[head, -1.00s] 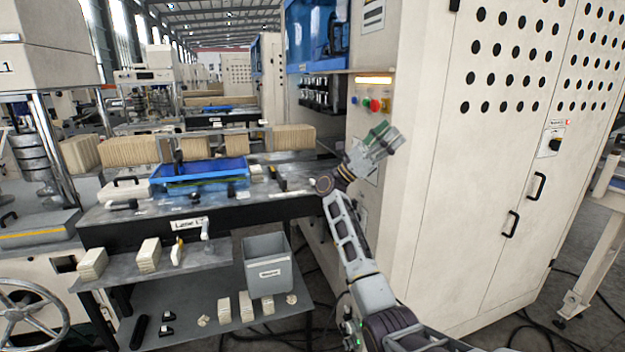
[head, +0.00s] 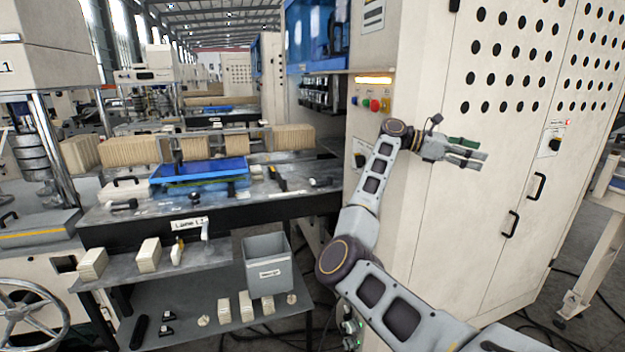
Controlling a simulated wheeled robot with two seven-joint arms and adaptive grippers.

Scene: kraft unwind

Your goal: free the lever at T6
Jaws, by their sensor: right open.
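I cannot read a T6 mark anywhere, so I cannot tell which part is the lever at T6. A small black-handled part (head: 277,179) lies on the machine bed, and another dark handle (head: 321,182) is to its right. A black rotary switch (head: 360,160) is on the cabinet front, partly beside my arm. My right gripper (head: 482,160) is open, with its fingers pointing right in front of the cream cabinet. It is empty and well apart from the machine bed. My left gripper is not in view.
The cream cabinet (head: 440,220) fills the right side. A blue tray or cover (head: 215,167) lies on the machine bed (head: 270,212). A grey bin (head: 268,250) and several cream blocks are on the lower shelves. Red and green buttons (head: 374,105) are on the cabinet.

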